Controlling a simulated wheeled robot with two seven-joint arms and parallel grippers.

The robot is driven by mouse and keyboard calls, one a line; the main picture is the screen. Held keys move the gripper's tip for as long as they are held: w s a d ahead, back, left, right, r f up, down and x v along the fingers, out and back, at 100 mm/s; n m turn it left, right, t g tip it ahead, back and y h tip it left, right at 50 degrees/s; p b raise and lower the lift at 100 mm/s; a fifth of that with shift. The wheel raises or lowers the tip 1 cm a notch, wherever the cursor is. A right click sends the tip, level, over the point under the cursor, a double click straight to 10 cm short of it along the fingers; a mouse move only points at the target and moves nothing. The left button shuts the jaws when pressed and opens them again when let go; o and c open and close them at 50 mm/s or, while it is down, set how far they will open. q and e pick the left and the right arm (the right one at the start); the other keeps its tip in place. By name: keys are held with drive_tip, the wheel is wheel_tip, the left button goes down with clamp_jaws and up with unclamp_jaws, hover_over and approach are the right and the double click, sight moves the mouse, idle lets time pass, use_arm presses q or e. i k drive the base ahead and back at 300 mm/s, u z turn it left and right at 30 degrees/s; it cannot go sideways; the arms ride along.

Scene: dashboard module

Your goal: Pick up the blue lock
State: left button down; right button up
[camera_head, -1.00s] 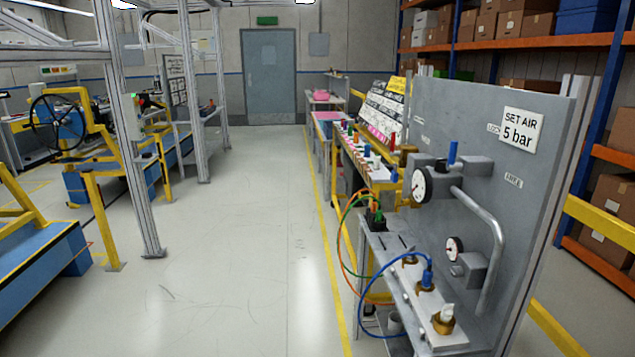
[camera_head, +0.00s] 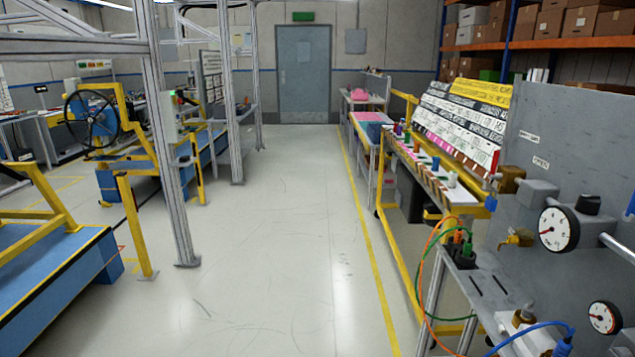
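Neither of my grippers is in view. I cannot tell for sure which blue item is the blue lock. A small upright blue piece (camera_head: 435,163) stands in the row of coloured pieces along the front of the yellow-framed stand. Another small blue piece (camera_head: 491,203) is at the right end of that stand, beside a brass-coloured part. Both are too small to make out in detail, and nothing of mine touches them.
On the right, a grey panel (camera_head: 582,150) carries gauges, including a large round gauge (camera_head: 558,229). Green and orange hoses loop before its shelf, and a blue hose (camera_head: 535,331) lies at the bottom right. The floor (camera_head: 275,240) is clear left of the yellow line.

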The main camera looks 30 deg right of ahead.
sight(490, 204)
drive_tip(key=z, duration=0.3)
drive_tip(key=i, duration=2.15)
drive_tip(key=z, duration=1.5)
drive_tip(key=i, duration=1.3)
drive_tip(key=z, duration=1.25)
